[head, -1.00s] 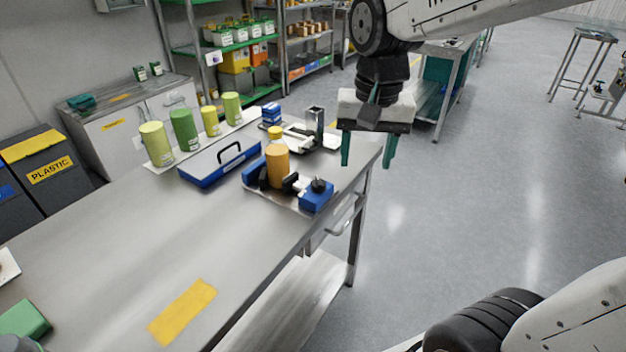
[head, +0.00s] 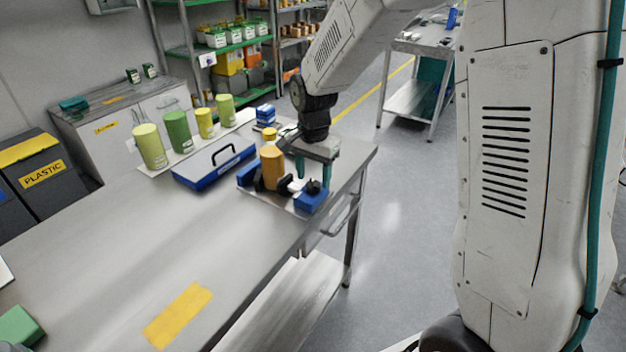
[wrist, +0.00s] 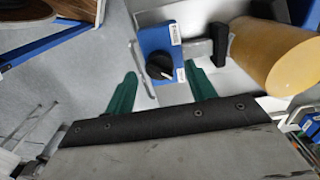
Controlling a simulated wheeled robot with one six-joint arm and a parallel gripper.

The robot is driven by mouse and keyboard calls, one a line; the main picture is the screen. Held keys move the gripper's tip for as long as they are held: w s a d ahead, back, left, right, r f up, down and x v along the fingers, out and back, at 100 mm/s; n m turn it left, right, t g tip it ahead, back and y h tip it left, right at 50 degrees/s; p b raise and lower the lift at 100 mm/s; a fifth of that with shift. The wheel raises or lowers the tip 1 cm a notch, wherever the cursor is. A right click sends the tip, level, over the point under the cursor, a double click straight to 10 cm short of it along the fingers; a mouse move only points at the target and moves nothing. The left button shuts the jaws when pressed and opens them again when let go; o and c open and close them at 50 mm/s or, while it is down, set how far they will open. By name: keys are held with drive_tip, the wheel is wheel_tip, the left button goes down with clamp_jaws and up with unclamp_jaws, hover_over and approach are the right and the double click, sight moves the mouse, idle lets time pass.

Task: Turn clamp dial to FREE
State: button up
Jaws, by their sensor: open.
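The clamp dial (wrist: 159,66) is a black round knob on a blue block (wrist: 153,40) with small white labels, seen from above in the wrist view. In the head view the dial (head: 313,187) tops the blue block at the right end of the clamp fixture. An orange bottle (head: 272,167) stands in the clamp; it also shows in the wrist view (wrist: 275,55). My gripper (wrist: 160,85) is open and empty, with teal fingers on either side of the knob in the picture. Whether they touch it cannot be told. The label text is too small to read.
A blue tool case (head: 214,165) with a black handle lies left of the clamp. Several green cylinders (head: 178,132) stand behind it on a white strip. A yellow tape patch (head: 178,315) marks the bare near part of the table (head: 120,260).

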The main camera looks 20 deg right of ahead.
drive_tip(key=shift+f, duration=1)
drive_tip(key=c, duration=1)
